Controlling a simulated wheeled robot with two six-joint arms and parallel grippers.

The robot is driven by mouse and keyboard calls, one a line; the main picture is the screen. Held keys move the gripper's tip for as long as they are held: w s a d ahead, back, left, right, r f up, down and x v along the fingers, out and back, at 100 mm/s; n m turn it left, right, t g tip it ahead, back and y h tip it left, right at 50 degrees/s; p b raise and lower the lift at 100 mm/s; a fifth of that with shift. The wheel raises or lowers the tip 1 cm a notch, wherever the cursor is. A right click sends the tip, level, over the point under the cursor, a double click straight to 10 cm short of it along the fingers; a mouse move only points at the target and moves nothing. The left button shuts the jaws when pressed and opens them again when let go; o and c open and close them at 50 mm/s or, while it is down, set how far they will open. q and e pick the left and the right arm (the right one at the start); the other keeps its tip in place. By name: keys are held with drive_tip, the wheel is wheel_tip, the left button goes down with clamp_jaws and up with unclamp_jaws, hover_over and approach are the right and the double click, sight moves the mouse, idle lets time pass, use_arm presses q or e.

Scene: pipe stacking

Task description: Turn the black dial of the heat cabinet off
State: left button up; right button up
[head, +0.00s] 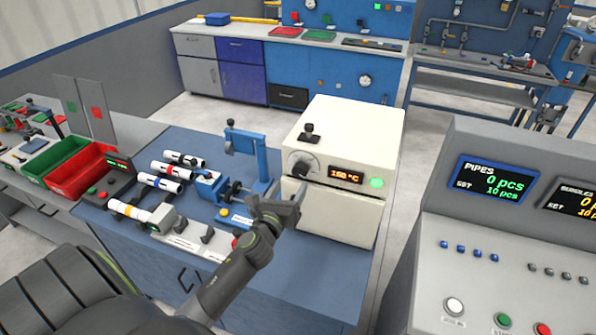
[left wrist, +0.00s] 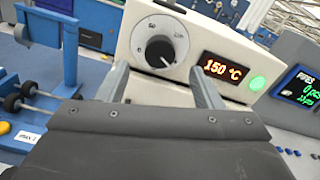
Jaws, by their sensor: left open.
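The heat cabinet (head: 352,135) is a cream-white box on the blue bench. Its black dial (head: 304,166) sits on the front, left of an orange display (head: 346,175) and a lit green button (head: 377,183). In the left wrist view the dial (left wrist: 160,51) has a white pointer line and small marks around it, and the display (left wrist: 222,68) reads 150 °C. My left gripper (head: 279,198) is open and empty, in front of and below the dial. In the left wrist view its fingers (left wrist: 160,84) stand apart, with the dial beyond and between them. My right gripper is out of view.
Left of the cabinet stands a blue press-like fixture (head: 262,160). Several white pipes (head: 165,170) lie on the bench. Red (head: 80,168) and green (head: 55,158) bins are farther left. A grey control console (head: 500,230) stands at the right, across a gap.

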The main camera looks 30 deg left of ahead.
sight(298, 173)
use_arm(q)
drive_tip(key=x, duration=0.7)
drive_tip(key=shift+w, duration=0.25)
drive_tip(key=c, duration=1)
drive_tip(key=shift+o, duration=0.2)
drive_tip(key=shift+a+n, duration=0.1)
drive_tip(key=shift+n, duration=0.2)
